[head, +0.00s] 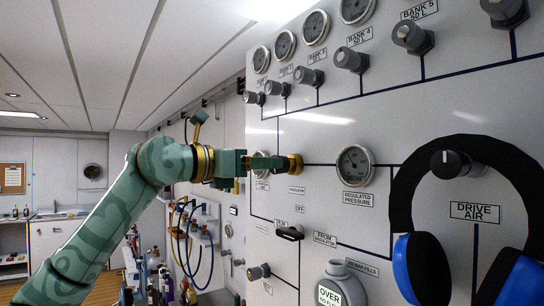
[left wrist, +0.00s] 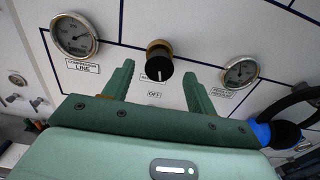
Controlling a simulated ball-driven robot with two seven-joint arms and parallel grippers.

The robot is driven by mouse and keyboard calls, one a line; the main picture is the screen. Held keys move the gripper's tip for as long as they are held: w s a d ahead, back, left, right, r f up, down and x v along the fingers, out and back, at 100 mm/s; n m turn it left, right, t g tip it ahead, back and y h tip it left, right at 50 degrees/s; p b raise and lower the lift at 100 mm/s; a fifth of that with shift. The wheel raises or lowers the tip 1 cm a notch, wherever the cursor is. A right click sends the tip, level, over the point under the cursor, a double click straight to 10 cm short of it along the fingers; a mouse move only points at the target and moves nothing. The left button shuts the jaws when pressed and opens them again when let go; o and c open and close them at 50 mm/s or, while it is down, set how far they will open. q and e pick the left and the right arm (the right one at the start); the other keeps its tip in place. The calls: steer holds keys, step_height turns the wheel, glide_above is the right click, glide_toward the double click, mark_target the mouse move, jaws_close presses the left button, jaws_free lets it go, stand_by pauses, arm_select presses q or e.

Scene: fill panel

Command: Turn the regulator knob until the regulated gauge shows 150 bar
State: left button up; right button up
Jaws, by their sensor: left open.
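The regulator knob (left wrist: 159,62) is a black knob with a brass-coloured collar and a pale pointer mark. In the head view its brass part (head: 295,164) shows at the tip of my left gripper (head: 278,163). In the left wrist view the fingers of my left gripper (left wrist: 161,68) are open, one on each side of the knob, with visible gaps. The regulated pressure gauge (head: 355,165) is right of the knob, and it also shows in the left wrist view (left wrist: 240,72). Its reading is too small to tell. My right gripper is not in view.
A compressor line gauge (left wrist: 75,35) is left of the knob. Blue-and-black headphones (head: 422,268) hang at the right around the drive air knob (head: 450,163). A black lever (head: 289,233) sits below the regulator. Bank valves (head: 351,60) and gauges line the panel's top.

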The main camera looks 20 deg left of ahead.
arm_select(q)
steer(key=shift+p+x, duration=0.3)
steer(key=shift+x, duration=1.35)
steer(key=c, duration=1)
steer(key=shift+n, duration=0.5)
steer(key=o, duration=1)
steer(key=shift+a, duration=0.1)
steer(key=b+v, duration=0.3)
steer(key=v, duration=1.3)
steer(key=shift+s+b, duration=0.2)
steer(key=shift+b, duration=0.2)
steer(key=shift+a, duration=0.1)
